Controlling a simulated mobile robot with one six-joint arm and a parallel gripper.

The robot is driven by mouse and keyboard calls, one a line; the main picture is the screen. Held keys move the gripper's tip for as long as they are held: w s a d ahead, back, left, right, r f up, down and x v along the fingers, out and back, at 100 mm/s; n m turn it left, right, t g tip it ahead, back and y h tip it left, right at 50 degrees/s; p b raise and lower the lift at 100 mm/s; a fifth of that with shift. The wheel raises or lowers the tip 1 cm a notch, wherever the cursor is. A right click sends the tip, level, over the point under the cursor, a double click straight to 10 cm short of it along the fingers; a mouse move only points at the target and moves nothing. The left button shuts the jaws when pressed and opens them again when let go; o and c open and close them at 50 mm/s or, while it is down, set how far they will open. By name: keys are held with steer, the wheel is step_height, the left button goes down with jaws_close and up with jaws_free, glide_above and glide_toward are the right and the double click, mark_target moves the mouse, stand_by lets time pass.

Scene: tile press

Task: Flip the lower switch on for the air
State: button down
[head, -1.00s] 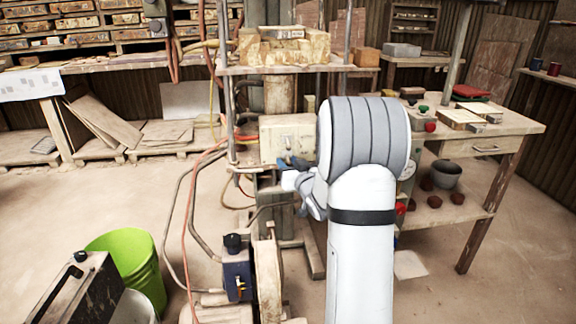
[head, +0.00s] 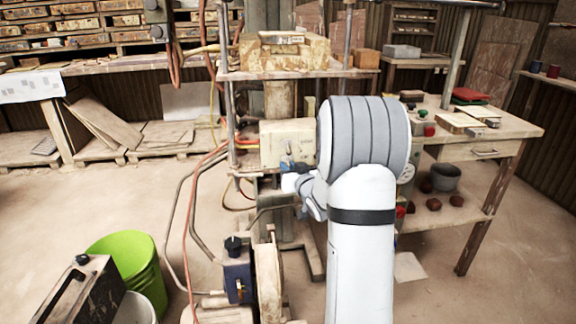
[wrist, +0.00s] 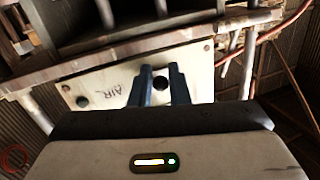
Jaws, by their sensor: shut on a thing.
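A cream switch box (head: 275,148) is mounted on the press frame, left of my arm in the head view. In the wrist view its face (wrist: 200,88) fills the middle, with "AIR" handwritten left of my fingers. A dark round part (wrist: 161,82), apparently of the switch, shows between my blue fingers. My gripper (head: 288,164) is at the lower part of the box face. In the wrist view my gripper (wrist: 161,72) is shut on the switch, its fingers either side of it. The lever's position is hidden by the fingers.
A dark round fitting (wrist: 82,101) is on the box face at left. A press shelf (head: 240,72) overhangs the box. Hoses (head: 190,200) hang to the left. A motor unit (head: 238,270) and green bucket (head: 130,260) stand in front. A wooden table (head: 490,140) is at right.

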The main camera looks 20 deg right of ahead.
steer(key=r+g+p, duration=0.1)
steer(key=p, duration=0.3)
steer(key=shift+s+r+g, duration=0.1)
steer(key=shift+r+g, duration=0.15)
steer(key=shift+g, duration=0.05)
steer(key=g+p, duration=0.1)
steer(key=p, duration=0.2)
steer(key=g+p, duration=0.1)
steer(key=p, duration=0.2)
steer(key=shift+r+m, duration=0.4)
steer(key=g+p, duration=0.1)
steer(key=p, duration=0.3)
steer(key=shift+r+y+p, duration=0.15)
steer(key=shift+y+p, duration=0.15)
steer(key=shift+p, duration=0.1)
steer(key=shift+g+p, duration=0.3)
steer(key=shift+p, duration=0.3)
steer(key=g+p, duration=0.1)
steer(key=p, duration=0.2)
steer(key=shift+d+m, duration=0.1)
steer(key=shift+m, duration=0.2)
steer(key=c, duration=1.5)
jaws_free()
steer(key=shift+f, duration=0.2)
steer(key=shift+o, duration=0.2)
